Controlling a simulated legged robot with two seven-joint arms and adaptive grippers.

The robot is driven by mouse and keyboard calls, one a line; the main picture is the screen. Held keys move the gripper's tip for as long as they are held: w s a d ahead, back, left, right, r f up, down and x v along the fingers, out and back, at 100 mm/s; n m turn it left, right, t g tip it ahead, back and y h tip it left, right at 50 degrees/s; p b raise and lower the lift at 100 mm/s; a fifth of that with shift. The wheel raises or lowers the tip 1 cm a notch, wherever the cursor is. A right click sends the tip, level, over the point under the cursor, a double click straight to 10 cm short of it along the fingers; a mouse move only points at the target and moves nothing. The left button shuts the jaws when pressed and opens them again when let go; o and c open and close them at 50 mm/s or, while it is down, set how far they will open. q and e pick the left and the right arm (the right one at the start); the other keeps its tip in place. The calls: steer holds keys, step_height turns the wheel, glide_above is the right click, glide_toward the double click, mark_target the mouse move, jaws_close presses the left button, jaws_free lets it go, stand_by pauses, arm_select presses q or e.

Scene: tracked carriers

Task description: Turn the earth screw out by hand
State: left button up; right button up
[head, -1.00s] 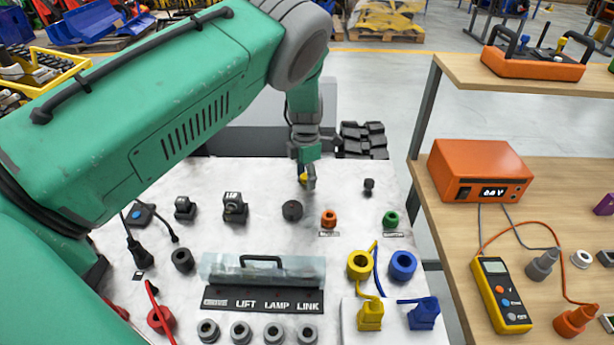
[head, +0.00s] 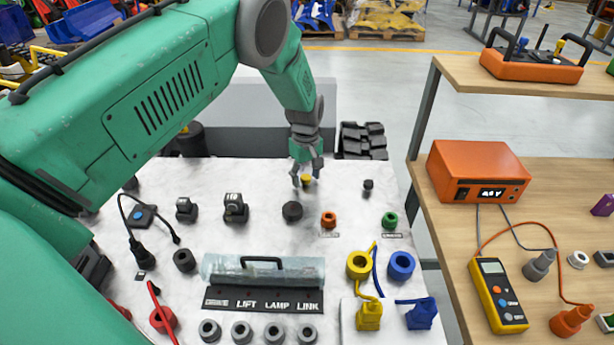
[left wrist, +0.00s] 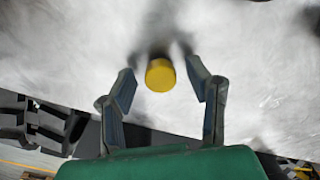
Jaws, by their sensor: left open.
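The screw with a round yellow head (head: 306,181) stands near the back edge of the pale panel (head: 345,185). In the left wrist view the yellow head (left wrist: 160,75) lies between the tips of my left gripper, with a gap on either side. My left gripper (head: 307,180) is open and points down over the screw in the head view; its fingers (left wrist: 165,85) also show in the left wrist view. The screw's shaft is hidden under its head. My right gripper is not in view.
A dark round knob (head: 292,211), an orange socket (head: 329,219), a green socket (head: 390,219) and a small dark knob (head: 368,186) stand nearby on the panel. A clear cover with a handle (head: 262,268) lies in front. A wooden bench (head: 545,215) is at right.

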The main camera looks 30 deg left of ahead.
arm_select(q)
steer(key=m, duration=0.3)
steer(key=shift+m, duration=0.4)
steer(key=m, duration=0.3)
steer(key=shift+m, duration=0.4)
steer(key=m, duration=0.5)
steer(key=c, duration=0.9)
steer(key=n, duration=0.6)
steer(key=shift+n, duration=0.4)
steer(key=n, duration=0.2)
steer(key=shift+n, duration=0.4)
